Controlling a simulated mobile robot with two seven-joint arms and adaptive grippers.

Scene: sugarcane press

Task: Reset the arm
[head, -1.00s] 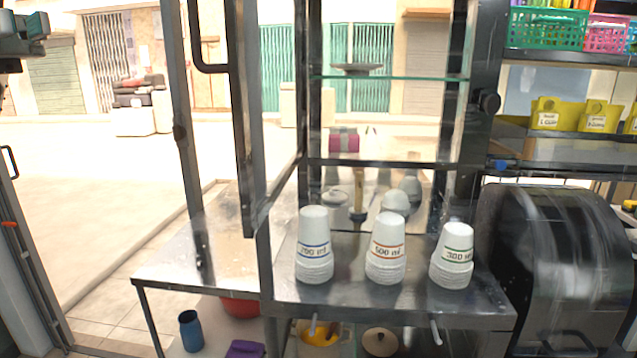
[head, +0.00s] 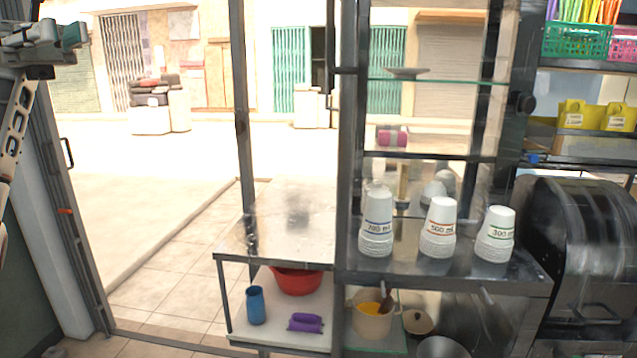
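My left gripper (head: 72,38) is at the top left corner of the head view, raised well above the floor. It is grey with teal-grey parts and is seen from the side, so its finger opening cannot be made out. No object shows in it. Part of my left arm shows below it at the left edge. It is apart from the door frame and the shelves as far as the picture shows. My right gripper is not in view.
A metal stand (head: 450,280) holds upside-down cup stacks (head: 376,225). A steel table (head: 285,225) stands left of it, with a red bowl (head: 297,281) and blue cup (head: 256,305) below. A black press (head: 590,240) is at right. The tiled floor at left is clear.

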